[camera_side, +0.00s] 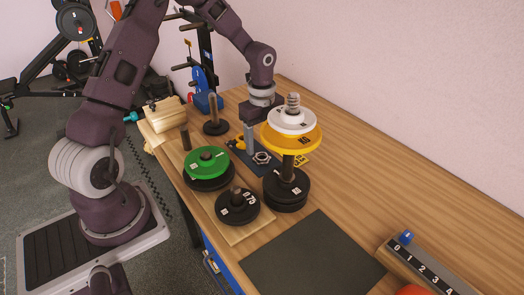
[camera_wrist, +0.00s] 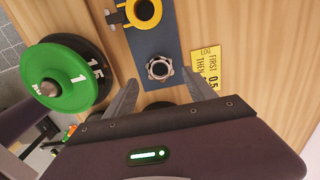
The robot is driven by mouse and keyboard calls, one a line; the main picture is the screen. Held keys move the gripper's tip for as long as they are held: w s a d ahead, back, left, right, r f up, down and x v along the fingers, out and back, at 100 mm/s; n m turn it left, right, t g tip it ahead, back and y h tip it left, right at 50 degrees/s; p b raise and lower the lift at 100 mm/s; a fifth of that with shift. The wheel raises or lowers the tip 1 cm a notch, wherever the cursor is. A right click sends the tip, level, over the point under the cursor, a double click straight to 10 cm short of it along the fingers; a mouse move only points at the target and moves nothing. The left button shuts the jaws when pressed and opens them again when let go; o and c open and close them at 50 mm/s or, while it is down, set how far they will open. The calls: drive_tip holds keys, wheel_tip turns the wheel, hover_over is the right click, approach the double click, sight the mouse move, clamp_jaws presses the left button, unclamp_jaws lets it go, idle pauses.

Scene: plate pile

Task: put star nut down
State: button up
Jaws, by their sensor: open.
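The star nut (camera_side: 262,158) is a metal nut with a knobbed rim. It lies on a dark blue mat (camera_side: 239,156) on the bench. In the wrist view the nut (camera_wrist: 159,69) rests on the blue mat (camera_wrist: 150,42), its dark hole facing up. My gripper (camera_side: 250,150) is low over the mat, just beside the nut in the side view. In the wrist view my gripper (camera_wrist: 160,77) has its two fingers spread wide, one on each side of the nut, with visible gaps. Nothing is held. Whether the fingertips touch the mat cannot be told.
A post with a threaded top (camera_side: 293,103) carries a white plate (camera_side: 284,127), a yellow plate (camera_side: 317,139) and black plates below. A green plate (camera_side: 205,162) lies over a black one to the left. A yellow card (camera_wrist: 207,70) lies beside the mat. A dark pad (camera_side: 310,258) is empty.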

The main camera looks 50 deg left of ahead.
drive_tip(key=s+d+r+n+t+y, duration=0.1)
drive_tip(key=s+d+r+n, duration=0.15)
drive_tip(key=r, duration=0.35)
drive_tip(key=s+d+r+n, duration=0.2)
drive_tip(key=s+r, duration=0.1)
drive_tip(key=r, duration=0.4)
drive_tip(key=s+d+r+n+t+y, duration=0.1)
drive_tip(key=s+d+r+n, duration=0.15)
drive_tip(key=r, duration=0.35)
drive_tip(key=s+d+r+n+t+h, duration=0.1)
drive_tip(key=s+d+n, duration=0.1)
drive_tip(key=s+n, duration=0.3)
drive_tip(key=s+d+r+n+t+h, duration=0.1)
drive_tip(key=s+n, duration=0.5)
drive_tip(key=s, duration=0.6)
drive_tip(key=shift+d+r+t, duration=0.65)
drive_tip(key=shift+d+t, duration=0.15)
drive_tip(key=shift+d, duration=0.4)
